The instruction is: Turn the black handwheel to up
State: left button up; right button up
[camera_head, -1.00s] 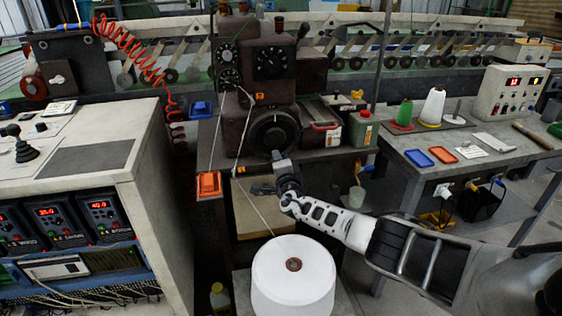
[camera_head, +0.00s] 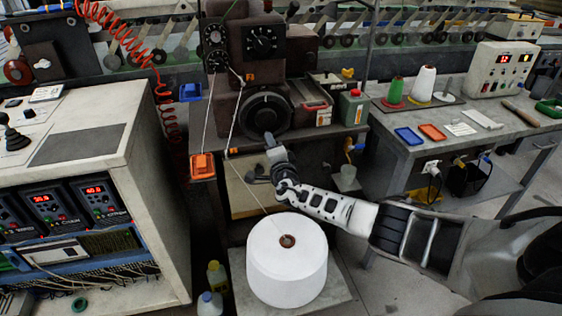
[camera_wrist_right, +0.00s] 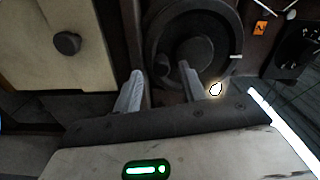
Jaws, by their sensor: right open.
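The black handwheel (camera_head: 264,114) is on the front of the dark brown machine, facing me. In the right wrist view the handwheel (camera_wrist_right: 193,42) fills the top middle, with a short white mark on its rim at the right. My right gripper (camera_head: 271,143) is just below and in front of the wheel in the head view. In the wrist view the right gripper (camera_wrist_right: 160,85) has its two fingers apart with nothing between them. The fingers point at the wheel's lower part; I cannot tell whether they touch it. My left gripper is not in view.
A large white thread cone (camera_head: 286,270) stands below my right arm, with a thread running up from it. An orange box (camera_head: 203,166) is left of the wheel. A grey cabinet (camera_head: 90,150) fills the left.

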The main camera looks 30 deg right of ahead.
jog(key=p+v, duration=0.1)
jog(key=v, duration=1.2)
jog(key=shift+p, duration=0.35)
jog(key=shift+s, duration=0.15)
jog(key=s+a+n+g+y, duration=0.2)
jog(key=s+a+n+g, duration=0.25)
jog(key=s+n, duration=0.4)
jog(key=s+a+n+g+y, duration=0.2)
jog(key=s+a+n+g, duration=0.25)
jog(key=s, duration=0.75)
jog(key=s+a+n+g+y, duration=0.25)
jog(key=s+n+g, duration=0.25)
jog(key=s+n, duration=0.4)
jog(key=w+a+f+t, duration=0.2)
jog(key=f+t, duration=0.1)
jog(key=f, duration=0.2)
jog(key=w+a+f+t+y, duration=0.1)
jog(key=w+a+f+t, duration=0.1)
jog(key=f, duration=0.3)
jog(key=shift+w+a+t, duration=0.25)
jog(key=shift+a+t, duration=0.35)
jog(key=shift+t, duration=0.3)
